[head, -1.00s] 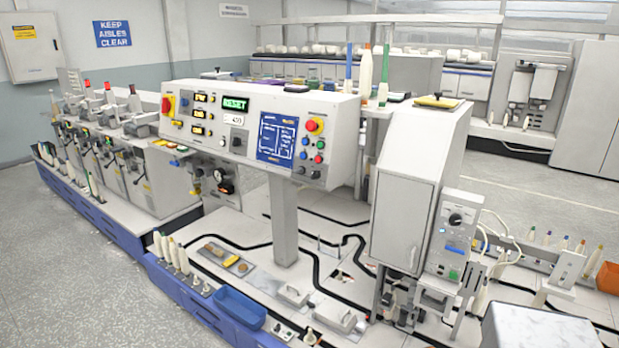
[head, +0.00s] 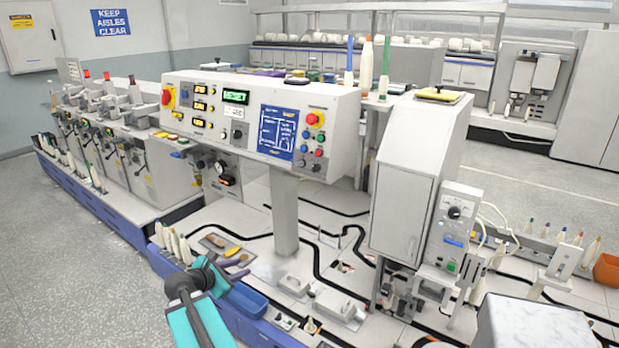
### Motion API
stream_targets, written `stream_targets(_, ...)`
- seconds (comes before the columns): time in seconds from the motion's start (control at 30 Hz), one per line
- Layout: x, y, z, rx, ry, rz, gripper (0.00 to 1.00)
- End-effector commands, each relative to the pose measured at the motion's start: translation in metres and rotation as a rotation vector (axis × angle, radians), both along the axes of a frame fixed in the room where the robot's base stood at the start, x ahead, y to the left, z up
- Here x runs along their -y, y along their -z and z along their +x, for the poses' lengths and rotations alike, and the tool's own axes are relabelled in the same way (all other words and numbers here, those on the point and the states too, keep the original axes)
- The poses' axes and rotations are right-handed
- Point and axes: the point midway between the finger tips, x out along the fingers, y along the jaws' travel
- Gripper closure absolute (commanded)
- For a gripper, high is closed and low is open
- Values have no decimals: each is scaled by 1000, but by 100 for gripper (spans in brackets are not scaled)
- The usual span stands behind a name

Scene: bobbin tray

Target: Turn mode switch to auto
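The white control console (head: 345,125) stands mid-view on a grey post. Its front has an emergency stop, lit displays, a blue screen and small buttons. A black rotary knob (head: 316,167) sits low at its right end. Another dark knob (head: 454,212) is on the white box at the right. I cannot read any label, so I cannot tell which is the mode switch or where either points. My gripper (head: 240,268) is low at the front, left of the console post and apart from both knobs. Its dark fingers look parted, with nothing seen between them.
A blue bin (head: 246,299) lies just right of my wrist. White bobbins (head: 173,243) stand in a row to the left. A tall grey cabinet (head: 400,205) stands between the console and the white box. The grey floor (head: 70,270) at the left is clear.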

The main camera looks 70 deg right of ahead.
Motion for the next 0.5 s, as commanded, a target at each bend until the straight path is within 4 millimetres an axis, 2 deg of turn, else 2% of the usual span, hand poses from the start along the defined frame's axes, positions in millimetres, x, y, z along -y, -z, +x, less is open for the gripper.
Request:
stream_targets(0.03, 19, -27, -9, -35, -4, -44, 71)
stream_targets(0.1, 41, -62, -22, -99, -15, -106, 71)
stream_targets(0.3, 94, -162, -66, -303, -17, -265, 71)
stream_targets(0.4, 110, -203, -86, -398, -7, -324, 71)
stream_targets(0.5, 120, -232, -102, -472, 4, -363, 71)
